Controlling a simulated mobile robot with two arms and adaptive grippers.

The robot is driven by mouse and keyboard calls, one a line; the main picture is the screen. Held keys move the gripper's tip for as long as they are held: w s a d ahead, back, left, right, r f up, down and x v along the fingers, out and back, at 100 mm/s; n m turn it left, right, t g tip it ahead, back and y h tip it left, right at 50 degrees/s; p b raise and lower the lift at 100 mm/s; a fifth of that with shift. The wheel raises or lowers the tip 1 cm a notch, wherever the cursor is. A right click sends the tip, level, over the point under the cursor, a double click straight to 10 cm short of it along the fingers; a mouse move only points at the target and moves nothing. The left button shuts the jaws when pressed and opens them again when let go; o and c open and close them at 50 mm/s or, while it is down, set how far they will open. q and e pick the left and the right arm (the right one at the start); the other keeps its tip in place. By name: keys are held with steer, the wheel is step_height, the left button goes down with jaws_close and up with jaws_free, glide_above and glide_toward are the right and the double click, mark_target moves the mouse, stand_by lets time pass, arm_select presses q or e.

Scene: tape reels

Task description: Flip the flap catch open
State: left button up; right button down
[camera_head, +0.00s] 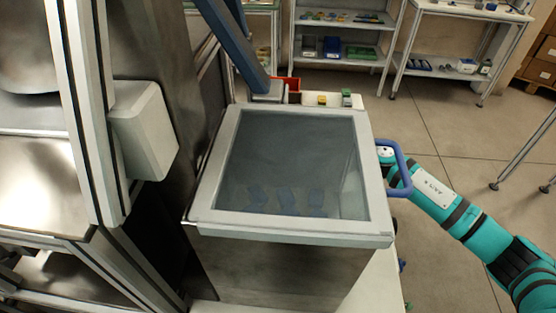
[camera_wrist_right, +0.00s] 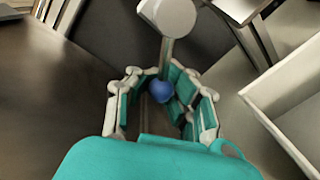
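The flap catch shows in the right wrist view as a grey lever (camera_wrist_right: 165,56) with a blue ball knob (camera_wrist_right: 161,91) at its end. The lever hangs from a round pale hub (camera_wrist_right: 168,16). My right gripper (camera_wrist_right: 162,84) has its fingers bent inward on both sides of the knob and looks shut on it. In the head view my teal right arm comes in from the right to the side of a cabinet with a clear-windowed lid (camera_head: 285,234). The catch and right gripper are hidden there. My left gripper is not in view.
A blue handle (camera_head: 404,165) sticks out from the lid's right edge, close to my arm. A grey machine frame (camera_head: 85,110) stands on the left. Shelves (camera_head: 340,58) with small parts are at the back. The floor (camera_head: 440,125) behind my right arm is clear.

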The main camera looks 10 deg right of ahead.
steer(key=shift+w+d+f, duration=0.15)
steer(key=shift+d, duration=0.15)
steer(key=c, duration=1.8)
jaws_free()
steer(key=shift+d, duration=0.1)
steer(key=o, duration=0.4)
steer(key=shift+s+d, duration=0.2)
steer(key=shift+d, duration=0.3)
steer(key=shift+o, duration=1.4)
steer(key=shift+a, duration=0.45)
steer(key=v, duration=1.2)
steer(key=shift+d, duration=0.1)
